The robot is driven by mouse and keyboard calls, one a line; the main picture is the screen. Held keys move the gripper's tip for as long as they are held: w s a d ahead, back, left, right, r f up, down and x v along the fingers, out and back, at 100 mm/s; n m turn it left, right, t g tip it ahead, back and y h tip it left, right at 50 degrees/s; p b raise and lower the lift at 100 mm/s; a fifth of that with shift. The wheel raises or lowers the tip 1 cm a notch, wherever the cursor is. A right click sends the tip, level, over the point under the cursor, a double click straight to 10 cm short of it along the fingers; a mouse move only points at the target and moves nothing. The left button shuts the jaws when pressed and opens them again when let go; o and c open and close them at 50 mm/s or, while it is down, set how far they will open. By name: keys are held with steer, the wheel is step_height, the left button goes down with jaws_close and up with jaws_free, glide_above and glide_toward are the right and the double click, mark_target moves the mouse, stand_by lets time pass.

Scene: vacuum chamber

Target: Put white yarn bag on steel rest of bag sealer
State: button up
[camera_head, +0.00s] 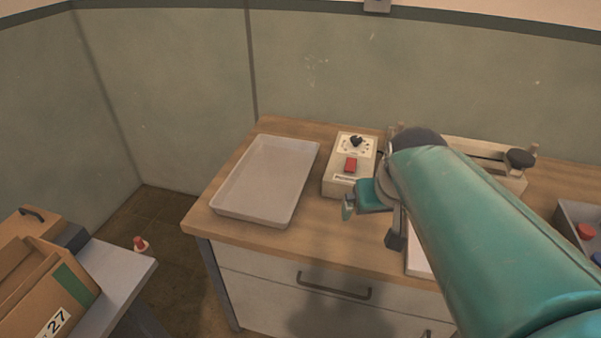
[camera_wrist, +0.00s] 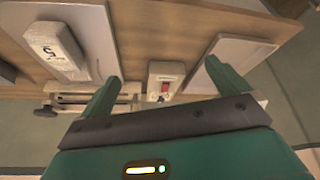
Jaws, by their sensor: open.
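A white, rounded packet with a dark 5 on its end (camera_wrist: 55,48) lies on a pale flat board (camera_wrist: 88,22) in the wrist view; it looks like the white yarn bag. In the head view my arm hides it. The bag sealer (camera_head: 485,150) stands at the back of the bench, partly behind my arm, and shows in the wrist view (camera_wrist: 88,98). Its steel rest cannot be clearly made out. My gripper (camera_head: 371,220) is open and empty above the bench, in front of the control box. Its two fingers are wide apart in the wrist view (camera_wrist: 162,75).
A control box with a red switch (camera_head: 350,165) stands beside the sealer. A shallow grey tray (camera_head: 228,208) lies on the bench's left. A grey bin (camera_head: 565,218) with coloured items is at right. A cardboard box (camera_head: 75,290) is on a side table at lower left.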

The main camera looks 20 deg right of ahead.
steer(key=s+a+n+y, duration=0.1)
steer(key=s+a+n, duration=0.1)
steer(key=s+a, duration=0.4)
steer(key=a, duration=0.4)
steer(key=shift+t, duration=0.4)
